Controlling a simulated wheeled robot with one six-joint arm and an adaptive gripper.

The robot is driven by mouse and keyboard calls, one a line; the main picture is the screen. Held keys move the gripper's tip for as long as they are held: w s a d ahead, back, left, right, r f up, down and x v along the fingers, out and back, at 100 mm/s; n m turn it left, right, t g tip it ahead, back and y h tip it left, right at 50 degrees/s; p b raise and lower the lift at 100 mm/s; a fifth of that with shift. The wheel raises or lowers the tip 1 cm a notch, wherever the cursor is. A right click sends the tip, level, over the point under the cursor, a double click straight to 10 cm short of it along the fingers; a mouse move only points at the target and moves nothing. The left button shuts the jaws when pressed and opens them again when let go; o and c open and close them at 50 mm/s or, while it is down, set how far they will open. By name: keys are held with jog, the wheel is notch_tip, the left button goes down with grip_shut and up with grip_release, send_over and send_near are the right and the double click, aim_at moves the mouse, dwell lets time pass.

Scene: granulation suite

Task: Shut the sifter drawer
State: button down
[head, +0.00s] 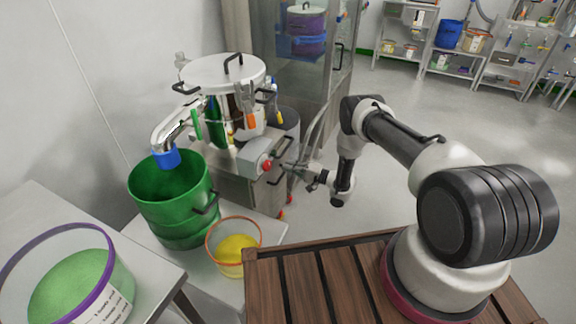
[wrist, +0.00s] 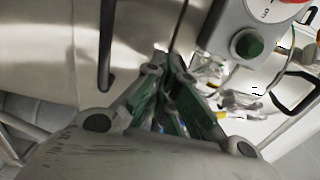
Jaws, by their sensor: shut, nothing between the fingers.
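The sifter (head: 222,75) is a round steel machine with a lid and black handles, standing left of centre on a steel base. The base's front panel (head: 236,187) faces my side. A steel front with a black bar handle (wrist: 107,45) shows left of my fingers in the wrist view; it appears to be the drawer front. How far the drawer stands out I cannot tell. My gripper (head: 288,169) is shut and empty at the right of the base; its fingers also show in the wrist view (wrist: 172,75), pointing toward the steel. Whether they touch it is unclear.
A grey control box (head: 262,155) with a red button sits just above my gripper. A green bin (head: 172,195) stands under the spout. A bowl of yellow powder (head: 235,250) and a purple-rimmed tub (head: 75,290) are nearer. Open floor lies right of the sifter.

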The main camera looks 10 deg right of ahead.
jog(key=v, duration=0.9)
